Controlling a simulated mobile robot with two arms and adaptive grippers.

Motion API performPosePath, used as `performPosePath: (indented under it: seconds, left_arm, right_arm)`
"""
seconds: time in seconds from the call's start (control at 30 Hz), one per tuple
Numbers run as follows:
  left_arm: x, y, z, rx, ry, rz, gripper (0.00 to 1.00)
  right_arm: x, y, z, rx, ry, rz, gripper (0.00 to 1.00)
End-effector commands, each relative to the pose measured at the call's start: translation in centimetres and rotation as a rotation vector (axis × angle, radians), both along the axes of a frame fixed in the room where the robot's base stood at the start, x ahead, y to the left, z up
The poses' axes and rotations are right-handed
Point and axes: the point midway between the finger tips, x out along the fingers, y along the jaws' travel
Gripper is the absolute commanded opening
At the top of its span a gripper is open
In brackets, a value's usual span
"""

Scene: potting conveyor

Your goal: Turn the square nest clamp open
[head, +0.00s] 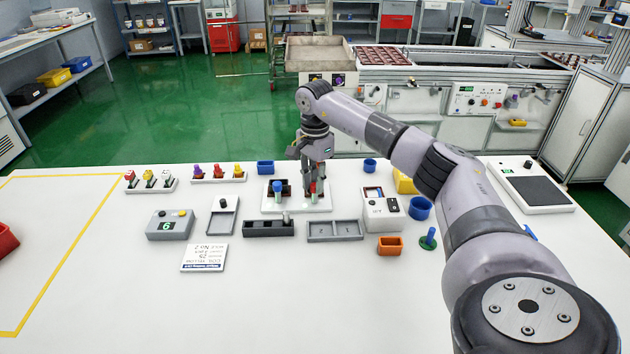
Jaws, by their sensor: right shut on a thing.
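A white base plate (268,209) stands on the table and bears two dark nests side by side. The left nest has an upright blue knob (277,187). The right nest has a small green-and-red part (313,189) showing between my fingers. My right gripper (314,181) points straight down over this right nest, shut on its clamp knob. The fingers hide most of that nest, so its shape and the clamp's turn angle cannot be told. My left gripper is out of view.
Behind left stand two racks of coloured knobs (219,180). In front lie grey trays (335,232) and a grey box showing 6 (170,225). A white device (382,208), blue cups (419,208) and an orange bin (390,245) stand right.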

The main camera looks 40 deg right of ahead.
Motion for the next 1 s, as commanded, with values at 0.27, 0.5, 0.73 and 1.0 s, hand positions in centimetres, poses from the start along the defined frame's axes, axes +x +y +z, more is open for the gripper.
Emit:
performPosePath:
  seconds: [0.27, 0.5, 0.73, 1.0]
  left_arm:
    - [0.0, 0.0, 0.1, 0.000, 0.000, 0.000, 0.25]
    - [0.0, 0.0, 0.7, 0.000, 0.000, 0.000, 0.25]
    - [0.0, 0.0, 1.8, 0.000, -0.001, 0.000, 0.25]
    - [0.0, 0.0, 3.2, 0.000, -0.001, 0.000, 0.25]
  right_arm:
    - [0.0, 0.0, 0.0, 0.000, 0.000, -0.006, 0.00]
    - [0.0, 0.0, 0.2, 0.001, 0.001, -0.077, 0.00]
    - [0.0, 0.0, 0.3, 0.001, 0.001, -0.243, 0.00]
    - [0.0, 0.1, 0.3, 0.002, 0.000, -0.498, 0.00]
